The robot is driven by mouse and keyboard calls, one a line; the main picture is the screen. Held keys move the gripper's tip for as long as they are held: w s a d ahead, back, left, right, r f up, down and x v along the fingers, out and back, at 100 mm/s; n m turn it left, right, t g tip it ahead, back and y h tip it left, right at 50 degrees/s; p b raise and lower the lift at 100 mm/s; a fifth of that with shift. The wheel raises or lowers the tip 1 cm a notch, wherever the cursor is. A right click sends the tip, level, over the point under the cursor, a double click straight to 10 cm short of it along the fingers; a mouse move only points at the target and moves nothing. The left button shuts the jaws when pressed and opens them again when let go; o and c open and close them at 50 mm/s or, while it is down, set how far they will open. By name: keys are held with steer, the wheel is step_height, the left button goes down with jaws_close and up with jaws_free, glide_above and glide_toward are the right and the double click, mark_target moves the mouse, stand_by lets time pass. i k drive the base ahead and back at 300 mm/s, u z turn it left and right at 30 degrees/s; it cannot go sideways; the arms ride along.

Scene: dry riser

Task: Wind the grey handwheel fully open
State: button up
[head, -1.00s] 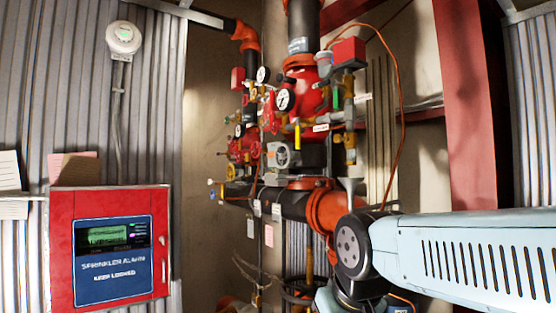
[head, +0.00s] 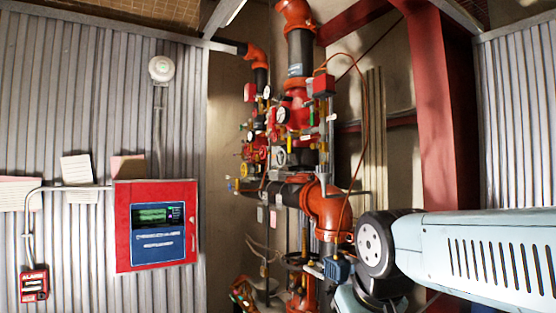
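The grey handwheel (head: 280,157) is a small, pale round wheel on the red and black riser pipework, in the middle of the head view. It sits below the pressure gauges and just above the horizontal black pipe. It is too small here to tell how far it is turned. My pale blue arm comes in from the right, in front of and below the pipework. My gripper cannot be made out in this view, and nothing of mine is seen touching the wheel.
A red sprinkler alarm box (head: 157,226) hangs on the corrugated wall at left. A large orange elbow pipe (head: 326,207) stands close behind my arm. A thin orange cable (head: 362,130) loops right of the riser. A red steel column (head: 440,110) stands at right.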

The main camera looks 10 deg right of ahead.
mark_target(277, 155)
steer(key=u, duration=0.55)
steer(key=i, duration=1.85)
steer(key=z, duration=0.5)
steer(key=k, duration=0.9)
steer(key=z, duration=0.2)
steer(key=i, duration=0.9)
steer(key=u, duration=0.1)
